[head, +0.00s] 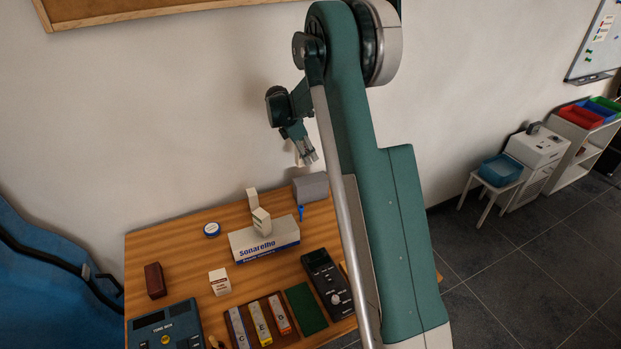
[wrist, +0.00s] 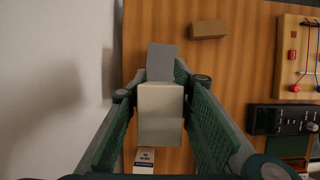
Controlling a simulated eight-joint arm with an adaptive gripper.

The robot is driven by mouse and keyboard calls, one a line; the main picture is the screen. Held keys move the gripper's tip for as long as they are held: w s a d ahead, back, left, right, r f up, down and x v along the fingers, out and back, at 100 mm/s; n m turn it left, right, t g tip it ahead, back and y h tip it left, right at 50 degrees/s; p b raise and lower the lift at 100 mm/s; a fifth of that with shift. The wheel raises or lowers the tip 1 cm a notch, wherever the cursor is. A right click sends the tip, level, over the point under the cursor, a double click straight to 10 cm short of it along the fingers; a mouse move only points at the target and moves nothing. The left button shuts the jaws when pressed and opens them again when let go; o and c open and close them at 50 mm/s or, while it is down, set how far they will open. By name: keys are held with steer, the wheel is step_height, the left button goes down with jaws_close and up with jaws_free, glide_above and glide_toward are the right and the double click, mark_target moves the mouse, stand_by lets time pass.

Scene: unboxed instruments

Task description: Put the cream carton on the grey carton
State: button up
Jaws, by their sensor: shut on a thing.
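My gripper (head: 307,158) is high above the back of the table in the head view, pointing down. It is shut on the cream carton (wrist: 160,113), which shows between both fingers in the wrist view. In the head view only a small pale part of the carton shows at the fingers. The grey carton (head: 312,187) sits at the back right of the table, below my gripper and apart from it. In the wrist view the grey carton (wrist: 162,60) shows just beyond the cream one, which hides part of it.
The wall (head: 180,120) stands behind.

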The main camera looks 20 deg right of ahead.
steer(key=shift+d+r, duration=0.2)
steer(key=shift+d, duration=0.75)
steer(key=shift+d+r, duration=0.15)
steer(key=shift+d, duration=0.75)
glide_above(318, 177)
steer(key=a, duration=0.1)
steer(key=shift+w+a+f+p, duration=0.1)
steer(key=shift+f+p, duration=0.05)
steer(key=shift+f, duration=1.45)
steer(key=shift+a+f+p, duration=0.1)
steer(key=shift+f+p, duration=0.05)
steer(key=shift+f, duration=1.4)
steer(key=shift+f, duration=1.85)
steer(key=shift+f, duration=0.1)
steer(key=o, duration=0.5)
steer(key=shift+f, duration=0.1)
steer(key=shift+c, duration=0.2)
steer(key=o, duration=0.5)
steer(key=shift+c, duration=0.2)
